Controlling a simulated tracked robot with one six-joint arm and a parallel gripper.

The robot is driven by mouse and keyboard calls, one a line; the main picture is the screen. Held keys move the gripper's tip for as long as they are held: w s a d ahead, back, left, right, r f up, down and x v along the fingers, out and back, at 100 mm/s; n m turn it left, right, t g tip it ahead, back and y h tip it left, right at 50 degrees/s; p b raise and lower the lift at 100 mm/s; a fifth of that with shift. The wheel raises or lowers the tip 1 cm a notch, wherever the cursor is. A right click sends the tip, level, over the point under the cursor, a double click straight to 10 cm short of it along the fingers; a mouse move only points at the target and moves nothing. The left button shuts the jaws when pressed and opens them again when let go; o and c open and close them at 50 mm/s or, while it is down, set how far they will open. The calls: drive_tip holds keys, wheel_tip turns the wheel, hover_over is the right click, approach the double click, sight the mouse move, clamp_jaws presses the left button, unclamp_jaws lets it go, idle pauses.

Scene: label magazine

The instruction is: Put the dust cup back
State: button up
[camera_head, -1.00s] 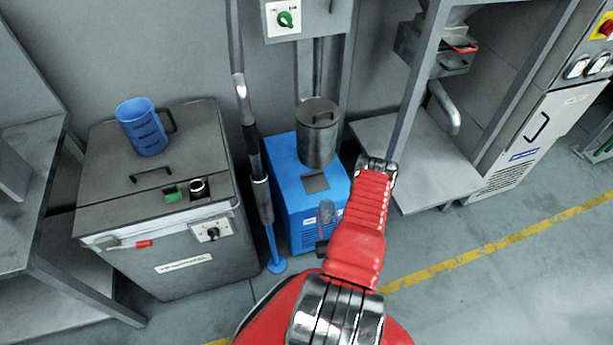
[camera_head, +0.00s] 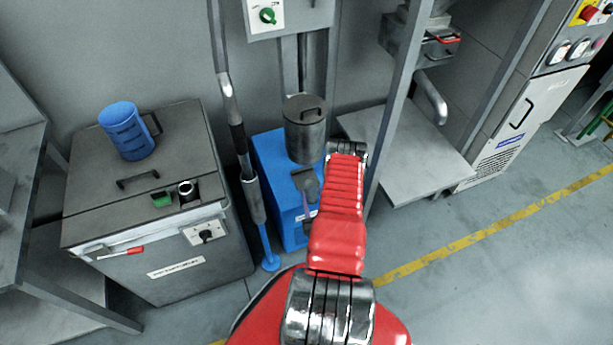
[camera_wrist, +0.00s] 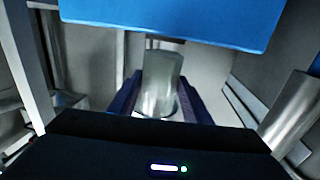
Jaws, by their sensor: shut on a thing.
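A pale grey, slightly shiny cup (camera_wrist: 162,75), which looks like the dust cup, stands between the dark fingers of my gripper (camera_wrist: 160,90). The gripper is shut on it. In the wrist view the blue housing of a machine (camera_wrist: 175,18) fills the top, just beyond the cup. In the head view the same blue machine (camera_head: 268,165) stands on the floor against the wall, with a grey metal canister (camera_head: 305,135) above it. My gripper is in front of this machine there, small and partly hidden by my red arm. Whether cup and machine touch is unclear.
A grey cabinet (camera_head: 95,205) with a blue jug (camera_head: 127,132) on top stands to the left. A hose pole (camera_head: 240,140) rises between cabinet and machine. A grey frame with a low shelf (camera_head: 400,160) is close on the right. Open floor (camera_head: 520,280) lies at lower right.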

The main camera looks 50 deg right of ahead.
sight(309, 182)
drive_tip(key=x, duration=0.6)
drive_tip(key=shift+w+d, duration=0.25)
drive_tip(key=shift+d, duration=0.05)
drive_tip(key=shift+w+d, duration=0.15)
drive_tip(key=shift+w, duration=0.05)
drive_tip(key=x, duration=0.4)
drive_tip(key=shift+f, duration=0.75)
drive_tip(key=shift+f, duration=0.1)
drive_tip(key=o, duration=1.1)
